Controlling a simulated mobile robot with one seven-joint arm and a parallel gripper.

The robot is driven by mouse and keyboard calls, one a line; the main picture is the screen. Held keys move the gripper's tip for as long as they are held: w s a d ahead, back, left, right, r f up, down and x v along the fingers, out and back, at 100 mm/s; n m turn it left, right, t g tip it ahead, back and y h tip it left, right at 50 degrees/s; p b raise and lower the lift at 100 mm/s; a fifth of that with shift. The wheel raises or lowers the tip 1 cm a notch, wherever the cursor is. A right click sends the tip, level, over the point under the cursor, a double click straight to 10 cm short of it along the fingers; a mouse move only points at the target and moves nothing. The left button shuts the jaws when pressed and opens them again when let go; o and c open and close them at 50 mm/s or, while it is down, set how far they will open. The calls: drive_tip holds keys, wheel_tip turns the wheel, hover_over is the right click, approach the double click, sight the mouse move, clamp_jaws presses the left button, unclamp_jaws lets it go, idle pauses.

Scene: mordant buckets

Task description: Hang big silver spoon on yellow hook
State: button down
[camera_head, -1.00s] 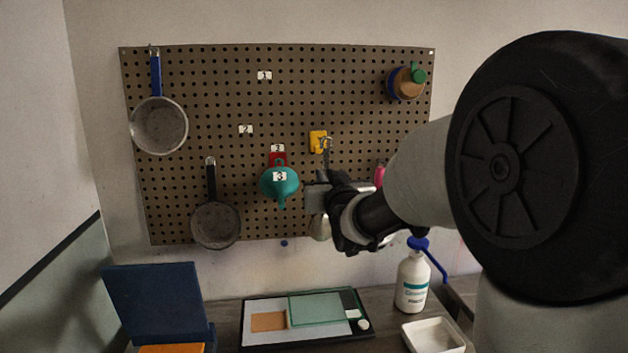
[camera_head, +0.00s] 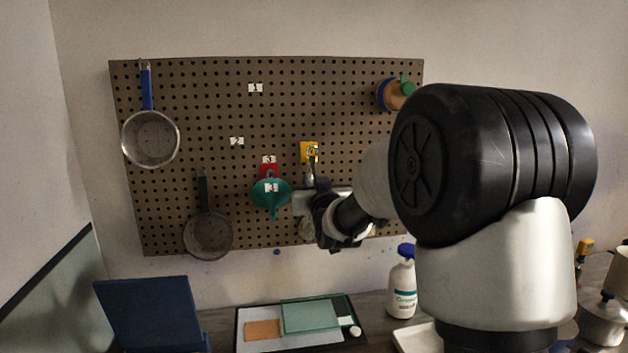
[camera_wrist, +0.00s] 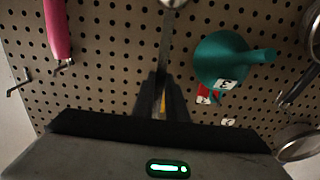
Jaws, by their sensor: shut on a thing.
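The yellow hook (camera_head: 309,146) is on the pegboard, right of and above the teal funnel. My gripper (camera_head: 308,199) is just below the hook, shut on the handle of the silver spoon (camera_head: 310,178). The spoon hangs roughly upright, with its top end at the hook and its bowl (camera_head: 306,228) below the gripper. I cannot tell whether the top loop is around the hook or only in front of it. In the wrist view, the spoon handle (camera_wrist: 165,45) runs between the fingers (camera_wrist: 161,96), with a bit of yellow behind them.
The teal funnel (camera_head: 271,196) hangs close left of my gripper on a red hook (camera_head: 269,170). Two pans (camera_head: 150,138) (camera_head: 208,236) hang farther left. A pink handle (camera_wrist: 57,30) shows in the wrist view. A white bottle (camera_head: 402,287) stands on the counter below.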

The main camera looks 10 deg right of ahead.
drive_tip(key=shift+w+r+p, duration=0.2)
drive_tip(key=shift+w+p, duration=0.45)
drive_tip(key=shift+w, duration=0.15)
drive_tip(key=shift+w+f+b, duration=0.15)
drive_tip(key=shift+f+b, duration=0.3)
drive_tip(key=shift+b, duration=0.2)
drive_tip(key=shift+w+b, duration=0.15)
drive_tip(key=shift+b, duration=0.55)
